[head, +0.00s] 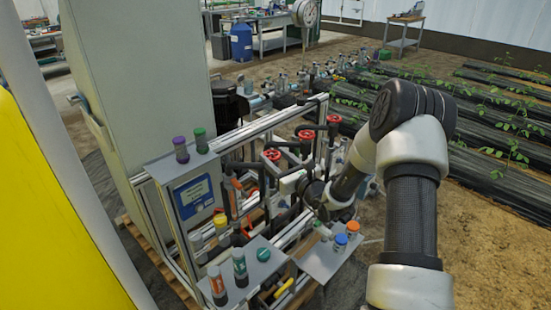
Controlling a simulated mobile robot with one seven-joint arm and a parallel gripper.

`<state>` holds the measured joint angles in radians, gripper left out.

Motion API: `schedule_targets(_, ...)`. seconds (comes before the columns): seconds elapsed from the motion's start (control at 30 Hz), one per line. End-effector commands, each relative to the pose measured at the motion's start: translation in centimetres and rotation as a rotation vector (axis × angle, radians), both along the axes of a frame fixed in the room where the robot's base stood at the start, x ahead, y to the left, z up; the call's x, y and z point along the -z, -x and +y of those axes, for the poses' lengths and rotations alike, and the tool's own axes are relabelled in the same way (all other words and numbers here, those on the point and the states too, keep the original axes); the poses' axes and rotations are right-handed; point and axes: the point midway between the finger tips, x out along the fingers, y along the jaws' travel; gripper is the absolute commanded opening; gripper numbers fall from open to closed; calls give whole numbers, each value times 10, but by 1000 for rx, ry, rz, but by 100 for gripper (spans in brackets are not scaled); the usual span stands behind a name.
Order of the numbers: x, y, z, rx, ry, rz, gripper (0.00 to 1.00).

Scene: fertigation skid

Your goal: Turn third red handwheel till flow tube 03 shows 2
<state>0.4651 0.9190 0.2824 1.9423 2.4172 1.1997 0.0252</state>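Three red handwheels show on the pipework of the skid: one at the back right (334,119), one in the middle (306,134) and one nearest me (272,155). I cannot read which is the third. My gripper (285,186) is low among the pipes, just below and in front of the nearest red wheel. Its fingertips are too small and partly hidden, so I cannot tell whether it is open or touching anything. Upright tubes stand left of it (234,198); flow tube 03 and its reading cannot be made out.
An aluminium frame (172,215) surrounds the pipes, with a blue-grey panel (194,196) at left. Bottles stand on a front shelf (244,285); orange- and blue-capped jars stand on a right shelf (323,262). A tall grey cabinet (140,80) stands behind left.

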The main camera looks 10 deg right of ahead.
Motion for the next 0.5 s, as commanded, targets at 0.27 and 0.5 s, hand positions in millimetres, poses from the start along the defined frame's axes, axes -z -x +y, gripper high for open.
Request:
schedule_targets(0.27,0,-1,-2,-26,0,-2,25)
schedule_targets(0.5,0,-2,-4,-150,-2,-4,25)
